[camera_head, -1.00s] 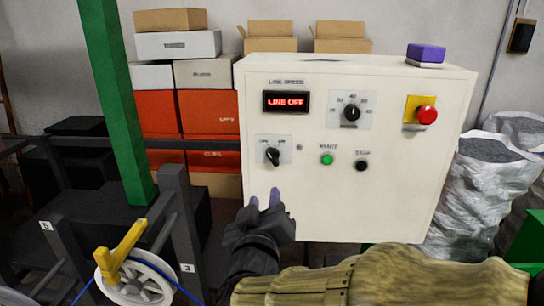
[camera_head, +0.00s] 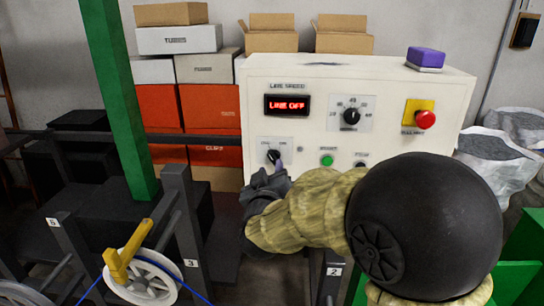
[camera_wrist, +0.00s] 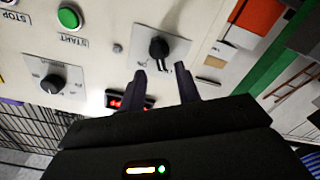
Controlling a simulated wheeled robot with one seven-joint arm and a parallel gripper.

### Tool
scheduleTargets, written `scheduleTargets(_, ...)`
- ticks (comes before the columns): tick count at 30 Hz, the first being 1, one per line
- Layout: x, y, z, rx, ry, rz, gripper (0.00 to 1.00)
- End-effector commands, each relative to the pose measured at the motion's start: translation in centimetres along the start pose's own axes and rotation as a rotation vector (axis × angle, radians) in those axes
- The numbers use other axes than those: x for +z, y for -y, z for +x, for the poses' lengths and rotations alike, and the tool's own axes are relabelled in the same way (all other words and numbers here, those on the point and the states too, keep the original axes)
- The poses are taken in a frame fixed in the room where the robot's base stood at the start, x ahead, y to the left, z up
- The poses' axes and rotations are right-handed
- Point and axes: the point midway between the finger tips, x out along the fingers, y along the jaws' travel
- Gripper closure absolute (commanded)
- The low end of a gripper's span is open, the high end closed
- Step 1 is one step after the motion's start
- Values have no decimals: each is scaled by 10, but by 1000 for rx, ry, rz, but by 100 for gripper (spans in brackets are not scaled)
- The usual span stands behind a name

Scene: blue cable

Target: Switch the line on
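The white control box (camera_head: 385,90) stands ahead, and its red display (camera_head: 287,105) reads LINE OFF. The black rotary switch (camera_head: 273,156) is on a plate at the lower left of the panel; it also shows in the wrist view (camera_wrist: 159,48). My gripper (camera_head: 279,167) is just below and in front of the switch. In the wrist view my gripper (camera_wrist: 161,70) has its two dark fingers apart, with the knob in line with the gap between them. Nothing is held. Whether the fingertips touch the knob I cannot tell.
A speed dial (camera_head: 351,116), a green start button (camera_head: 326,160), a black stop button (camera_head: 360,165) and a red emergency stop (camera_head: 425,119) share the panel. A green post (camera_head: 120,100) and a cable reel (camera_head: 150,275) stand to the left. Boxes (camera_head: 180,40) are behind.

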Motion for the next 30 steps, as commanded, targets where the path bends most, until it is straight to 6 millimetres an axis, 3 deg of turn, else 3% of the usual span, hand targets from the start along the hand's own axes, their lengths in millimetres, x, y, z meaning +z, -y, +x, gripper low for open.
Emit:
scheduleTargets(3, -2, -2, 22, 2, 2, -1, 67)
scheduleTargets(9, -1, -1, 44, 0, 0, 0, 67)
scheduleTargets(19, 0, 0, 48, 0, 0, 1, 67)
scheduleTargets(24, 0, 0, 47, 0, -1, 0, 99)
scheduleTargets(30, 0, 0, 47, -1, -1, 2, 100)
